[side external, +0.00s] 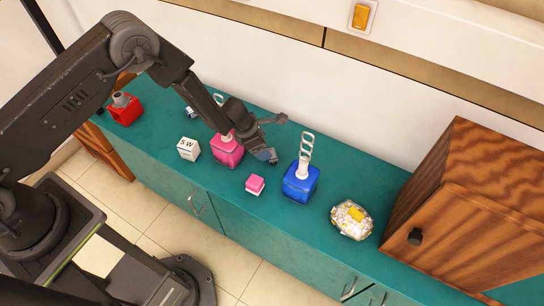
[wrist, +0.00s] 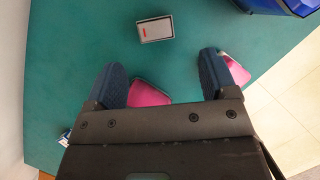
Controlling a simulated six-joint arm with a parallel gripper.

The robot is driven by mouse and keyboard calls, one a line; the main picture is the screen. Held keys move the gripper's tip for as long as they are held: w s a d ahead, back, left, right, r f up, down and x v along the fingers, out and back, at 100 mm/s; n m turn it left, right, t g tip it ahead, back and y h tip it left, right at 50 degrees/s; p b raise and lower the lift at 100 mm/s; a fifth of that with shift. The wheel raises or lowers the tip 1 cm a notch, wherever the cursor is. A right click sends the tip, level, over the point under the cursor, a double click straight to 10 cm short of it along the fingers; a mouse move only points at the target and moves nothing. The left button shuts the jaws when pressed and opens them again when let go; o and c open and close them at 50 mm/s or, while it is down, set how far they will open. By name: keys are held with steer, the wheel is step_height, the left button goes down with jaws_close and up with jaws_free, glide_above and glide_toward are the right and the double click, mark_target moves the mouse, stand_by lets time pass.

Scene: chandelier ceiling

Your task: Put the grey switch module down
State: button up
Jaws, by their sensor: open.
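My gripper (side external: 273,138) is above the teal counter (side external: 225,190), with its two fingers spread apart. In the wrist view my gripper (wrist: 162,72) shows both blue-padded fingers with nothing held between them. A small grey box-shaped module (wrist: 156,29) with a pale top and a red mark lies on the counter ahead of the fingertips, apart from them; I take it as the switch module. I cannot make it out in the side view, where my gripper may hide it.
A pink bottle (side external: 228,153) stands left of my gripper, partly covered. A pink block (side external: 255,184), a blue bottle (side external: 300,185) and a patterned bowl-like item (side external: 351,219) are nearby. A white box (side external: 188,149) and red object (side external: 124,109) stand left. A wooden cabinet (side external: 445,200) bounds the right.

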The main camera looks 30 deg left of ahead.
steer(key=x, duration=0.2)
steer(key=shift+f, duration=0.35)
steer(key=shift+w+x, duration=0.15)
steer(key=shift+x, duration=1.15)
steer(key=shift+w+x, duration=0.15)
steer(key=shift+x, duration=1.1)
steer(key=shift+r, duration=0.1)
steer(key=c, duration=1.1)
steer(key=shift+o, duration=0.2)
